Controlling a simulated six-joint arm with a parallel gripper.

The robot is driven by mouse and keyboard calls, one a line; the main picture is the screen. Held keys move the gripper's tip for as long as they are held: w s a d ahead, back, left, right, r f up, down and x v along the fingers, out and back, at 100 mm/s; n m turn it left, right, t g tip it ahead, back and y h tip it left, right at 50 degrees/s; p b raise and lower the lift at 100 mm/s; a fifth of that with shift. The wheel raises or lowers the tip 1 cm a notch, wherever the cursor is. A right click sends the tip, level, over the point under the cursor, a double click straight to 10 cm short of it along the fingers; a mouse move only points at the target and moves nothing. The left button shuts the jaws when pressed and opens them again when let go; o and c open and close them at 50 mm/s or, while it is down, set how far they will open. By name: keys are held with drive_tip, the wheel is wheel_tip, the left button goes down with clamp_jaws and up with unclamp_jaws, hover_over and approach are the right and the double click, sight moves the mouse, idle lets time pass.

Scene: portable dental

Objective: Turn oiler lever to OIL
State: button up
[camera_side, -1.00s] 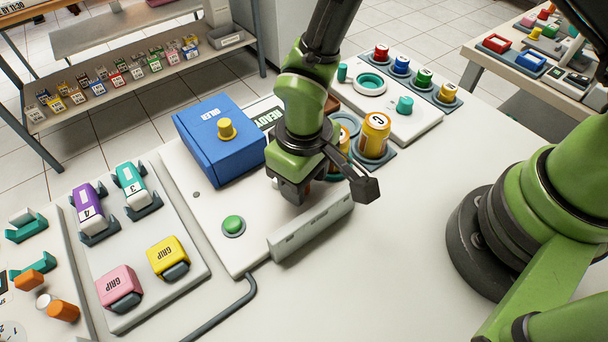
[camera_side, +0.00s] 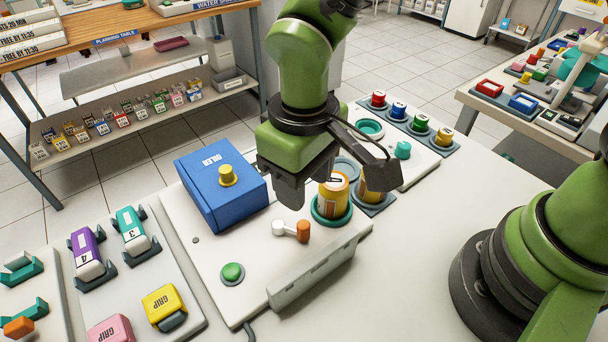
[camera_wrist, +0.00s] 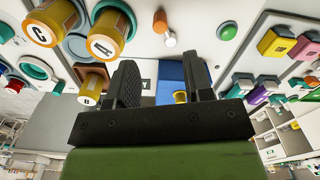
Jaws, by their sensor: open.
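The oiler is a blue box (camera_side: 220,190) with a yellow knob on top, on a white panel (camera_side: 205,262). A small lever (camera_side: 292,230) with a white pivot and an orange end stands on the panel in front of the box, its orange end towards the right. In the wrist view the lever (camera_wrist: 166,30) shows ahead of the fingers, near the top. My gripper (camera_side: 300,190) is open and empty, above and behind the lever in the side view, apart from it. In the wrist view the two fingers (camera_wrist: 162,85) stand wide apart, with the blue box partly behind them.
A yellow-orange canister (camera_side: 333,195) stands in a green ring right of the lever, with another (camera_side: 371,190) behind it. A green button (camera_side: 232,273) is to the left front. A grey upright plate (camera_side: 312,272) edges the panel's front.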

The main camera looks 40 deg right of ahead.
sight(303, 224)
drive_tip(key=shift+r, duration=0.25)
wheel_tip(303, 224, down, 10)
drive_tip(key=shift+f, duration=0.1)
idle(0.4)
drive_tip(key=shift+c, duration=0.5)
clamp_jaws()
drive_tip(key=shift+w+d+n, duration=0.2)
drive_tip(key=shift+n, duration=0.55)
drive_tip(key=shift+w+d+n, duration=0.15)
drive_tip(key=shift+w+n, duration=0.05)
drive_tip(key=shift+n, duration=0.6)
drive_tip(key=shift+w+d+n, duration=0.2)
drive_tip(key=shift+n, duration=0.55)
drive_tip(key=shift+o, duration=0.5)
unclamp_jaws()
